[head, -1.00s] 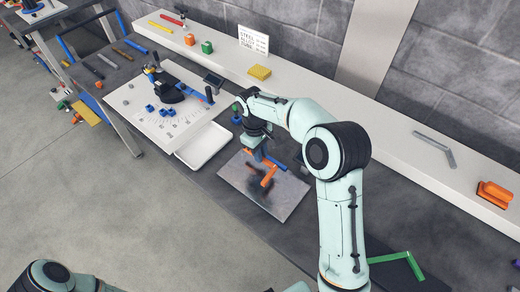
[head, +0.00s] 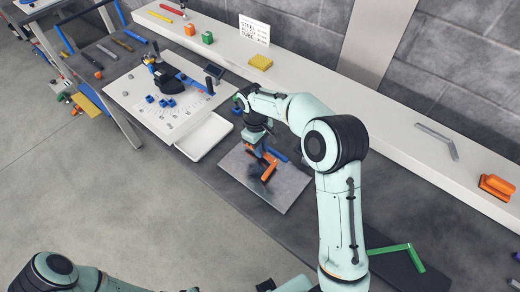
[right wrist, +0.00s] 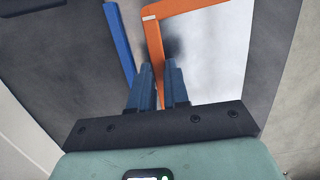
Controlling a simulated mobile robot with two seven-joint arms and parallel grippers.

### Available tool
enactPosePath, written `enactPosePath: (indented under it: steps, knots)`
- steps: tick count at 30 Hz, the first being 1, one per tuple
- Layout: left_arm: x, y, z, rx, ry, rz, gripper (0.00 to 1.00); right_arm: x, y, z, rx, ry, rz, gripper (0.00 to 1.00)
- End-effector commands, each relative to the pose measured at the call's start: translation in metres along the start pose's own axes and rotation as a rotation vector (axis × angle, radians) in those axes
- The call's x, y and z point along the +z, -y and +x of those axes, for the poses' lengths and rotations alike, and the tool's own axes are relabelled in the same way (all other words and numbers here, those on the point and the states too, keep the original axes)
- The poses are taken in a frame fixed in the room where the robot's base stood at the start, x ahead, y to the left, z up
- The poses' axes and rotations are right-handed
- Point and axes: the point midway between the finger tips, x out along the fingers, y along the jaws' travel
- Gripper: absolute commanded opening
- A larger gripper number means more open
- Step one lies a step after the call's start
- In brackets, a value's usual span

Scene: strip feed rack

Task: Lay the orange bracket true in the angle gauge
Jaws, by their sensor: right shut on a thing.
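The orange bracket (head: 270,171) is an L-shaped strip over the grey metal plate (head: 285,192). My right gripper (head: 261,157) is shut on one leg of it; in the right wrist view that leg of the orange bracket (right wrist: 153,45) runs between the fingertips (right wrist: 158,76), and the other leg turns off to the right. A blue bar (right wrist: 120,45) lies alongside to the left, apart from the bracket, also visible in the head view (head: 277,153). I cannot tell whether plate and bar form the angle gauge, or whether the bracket touches the plate. My left gripper is out of view.
A white board (head: 140,105) with marked lines, blue blocks and a black device stands left of the plate, with a white tray (head: 205,136) between. A green bracket (head: 385,250) lies at the right. A grey bracket (head: 440,140) and orange block (head: 495,187) sit on the shelf.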

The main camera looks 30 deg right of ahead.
Motion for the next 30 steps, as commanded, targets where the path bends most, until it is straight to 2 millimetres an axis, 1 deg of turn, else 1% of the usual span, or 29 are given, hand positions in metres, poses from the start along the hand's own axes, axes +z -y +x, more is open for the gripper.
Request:
enactPosePath:
  steps: [22,23,24,25,30]
  knots:
    - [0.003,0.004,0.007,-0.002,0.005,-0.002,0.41,-0.003,0.0,0.018,0.0,0.0,0.001,0.0]
    - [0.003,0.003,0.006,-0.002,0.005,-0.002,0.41,-0.003,0.0,0.017,0.001,-0.001,0.001,0.25]
    - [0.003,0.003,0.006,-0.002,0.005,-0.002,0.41,-0.003,0.0,0.017,0.001,-0.001,0.001,0.38]
    - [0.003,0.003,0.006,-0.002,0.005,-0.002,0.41,-0.003,0.0,0.017,0.001,-0.001,0.001,0.45]
    - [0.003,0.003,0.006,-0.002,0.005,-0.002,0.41,-0.003,0.0,0.017,0.0,-0.001,0.0,0.45]
